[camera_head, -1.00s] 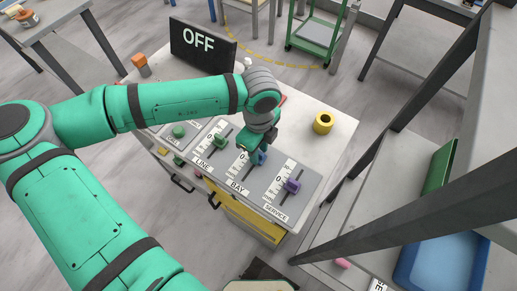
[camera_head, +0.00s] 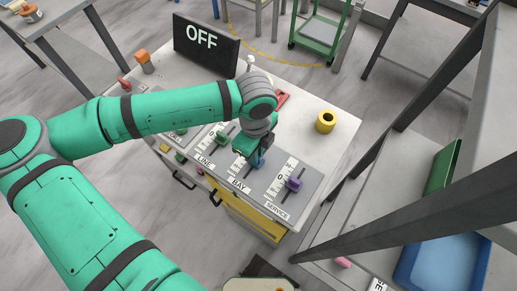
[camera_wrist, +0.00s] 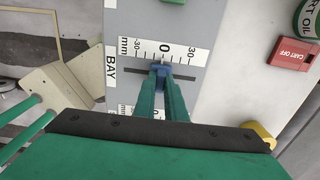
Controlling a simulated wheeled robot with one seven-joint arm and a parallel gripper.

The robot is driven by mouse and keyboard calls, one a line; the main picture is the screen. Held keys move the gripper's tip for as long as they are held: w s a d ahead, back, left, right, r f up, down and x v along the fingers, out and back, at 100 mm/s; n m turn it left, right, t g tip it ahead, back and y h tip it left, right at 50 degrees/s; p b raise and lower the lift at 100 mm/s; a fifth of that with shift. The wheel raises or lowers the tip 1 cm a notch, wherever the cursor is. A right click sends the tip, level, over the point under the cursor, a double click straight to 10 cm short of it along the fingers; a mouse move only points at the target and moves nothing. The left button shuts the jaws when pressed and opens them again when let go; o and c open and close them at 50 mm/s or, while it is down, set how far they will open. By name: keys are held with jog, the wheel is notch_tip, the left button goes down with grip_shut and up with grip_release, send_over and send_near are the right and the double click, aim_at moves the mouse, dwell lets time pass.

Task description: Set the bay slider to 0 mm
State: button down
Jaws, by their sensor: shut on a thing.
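The bay slider's blue knob (camera_wrist: 160,69) sits on its dark slot in the wrist view, close to level with the 0 of the BAY scale (camera_wrist: 140,49). I cannot tell the exact millimetre. My gripper (camera_wrist: 161,84) is shut on the knob, with one green finger on each side. In the head view the gripper (camera_head: 256,152) is over the grey slider panel (camera_head: 262,190), and the blue knob (camera_head: 257,162) shows just below it. The gripper hides most of the BAY scale there.
The purple service knob (camera_head: 294,184) is close to the right, and the green line knob (camera_head: 221,138) to the left. An OFF sign (camera_head: 205,42) is behind. A dark post (camera_head: 400,205) crosses the right.

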jog(key=c, duration=1.8)
grip_release()
notch_tip(320, 180, up, 11)
jog(key=shift+f, duration=0.1)
